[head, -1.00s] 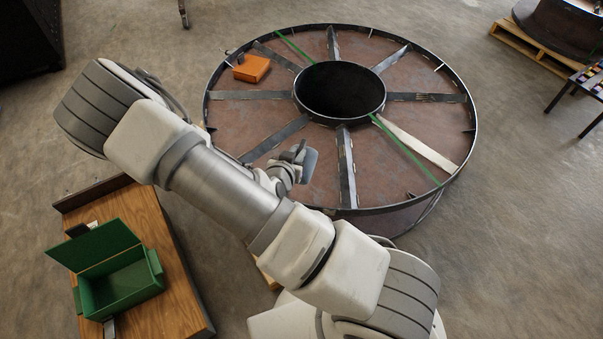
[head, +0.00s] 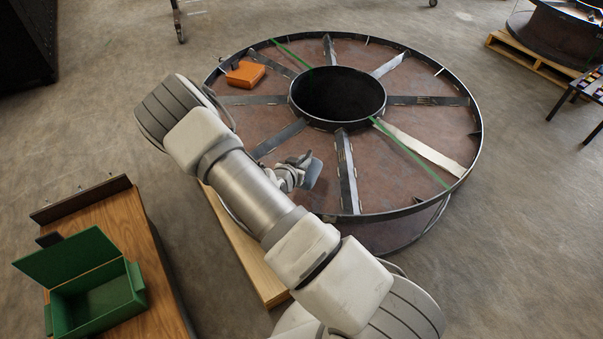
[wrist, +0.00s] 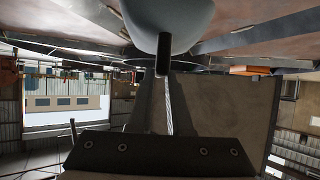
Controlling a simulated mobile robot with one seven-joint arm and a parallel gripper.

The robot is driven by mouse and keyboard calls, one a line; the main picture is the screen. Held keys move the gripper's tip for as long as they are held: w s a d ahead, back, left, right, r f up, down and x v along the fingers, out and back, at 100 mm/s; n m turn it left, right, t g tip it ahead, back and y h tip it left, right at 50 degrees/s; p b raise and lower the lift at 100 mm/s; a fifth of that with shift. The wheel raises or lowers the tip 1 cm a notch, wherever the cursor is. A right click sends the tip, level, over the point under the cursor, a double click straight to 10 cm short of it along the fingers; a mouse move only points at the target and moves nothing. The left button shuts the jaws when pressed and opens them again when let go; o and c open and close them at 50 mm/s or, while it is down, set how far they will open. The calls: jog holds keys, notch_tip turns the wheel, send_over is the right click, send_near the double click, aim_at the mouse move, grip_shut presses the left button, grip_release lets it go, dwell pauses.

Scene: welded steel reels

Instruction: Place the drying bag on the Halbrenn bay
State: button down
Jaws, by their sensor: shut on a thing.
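My gripper (head: 298,166) hangs over the near left part of the big steel reel. It is shut on a grey, rounded thing (head: 312,174), which I take to be the drying bag. In the wrist view the bag (wrist: 170,18) fills the top middle, at the tips of the dark fingers (wrist: 163,58). Whether it touches the reel is hard to tell. The reel (head: 425,135) lies flat, split by spokes into several bays around a dark round hole. I can read no name on any bay, so I cannot tell which is the Halbrenn bay.
An orange case (head: 245,74) lies in the reel's upper left bay. Green strips (head: 415,155) cross two sides of the reel. An open green box (head: 95,298) stands on a wooden table (head: 128,222) at left. A wooden beam (head: 240,255) lies beside the reel.

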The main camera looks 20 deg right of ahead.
aim_at(314, 169)
jog(key=shift+w+d+f+b, duration=0.15)
jog(key=shift+w+f, duration=0.25)
jog(key=shift+w, duration=0.15)
jog(key=shift+w+d+f+b, duration=0.15)
jog(key=shift+w+f, duration=0.25)
jog(key=shift+w, duration=0.15)
jog(key=shift+f+b, duration=0.9)
jog(key=shift+f, duration=0.9)
jog(key=shift+f, duration=0.2)
jog(key=c, duration=0.8)
grip_release()
jog(key=shift+c, duration=0.2)
